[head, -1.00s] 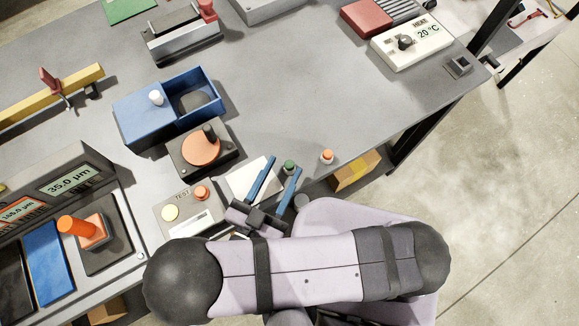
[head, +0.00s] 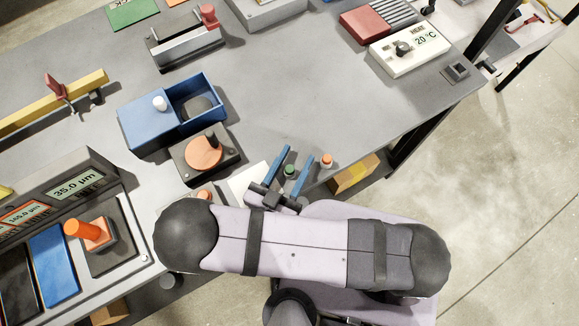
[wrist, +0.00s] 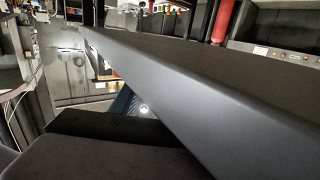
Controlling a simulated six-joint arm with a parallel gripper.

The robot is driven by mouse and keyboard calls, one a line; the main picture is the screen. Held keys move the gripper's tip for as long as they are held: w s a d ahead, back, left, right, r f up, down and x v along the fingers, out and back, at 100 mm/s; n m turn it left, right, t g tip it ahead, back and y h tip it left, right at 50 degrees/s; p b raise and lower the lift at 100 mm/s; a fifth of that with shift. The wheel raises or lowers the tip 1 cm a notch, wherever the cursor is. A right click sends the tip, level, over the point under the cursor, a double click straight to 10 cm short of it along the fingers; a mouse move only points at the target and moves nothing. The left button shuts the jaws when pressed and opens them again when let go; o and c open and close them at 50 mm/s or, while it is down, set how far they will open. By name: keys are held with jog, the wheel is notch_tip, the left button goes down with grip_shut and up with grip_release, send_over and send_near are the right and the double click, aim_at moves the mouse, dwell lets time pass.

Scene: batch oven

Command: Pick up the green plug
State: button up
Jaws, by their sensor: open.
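The green plug (head: 290,171) stands near the front edge of the grey bench in the head view. My gripper (head: 297,155) is open, with its two blue fingers reaching along either side of the plug; it looks empty. From this overhead angle I cannot tell whether the fingers are low enough to be level with the plug or whether either touches it. In the wrist view a large dark grey surface fills most of the picture, and the plug cannot be made out there.
An orange plug (head: 327,160) stands just right of the right finger. A white sheet (head: 247,182) lies to the left. Behind are a black box with an orange disc (head: 204,153) and a blue box (head: 150,130). The bench (head: 300,90) is clear beyond the fingers.

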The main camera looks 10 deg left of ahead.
jog(key=shift+w+d+r, duration=0.15)
jog(key=shift+w, duration=0.25)
jog(key=shift+w+f, duration=0.2)
jog(key=shift+w, duration=0.3)
jog(key=shift+s+r, duration=0.1)
jog(key=shift+s, duration=0.05)
grip_shut()
jog(key=shift+r+p, duration=0.15)
jog(key=shift+p, duration=0.2)
notch_tip(320, 180, up, 10)
jog(key=p, duration=0.8)
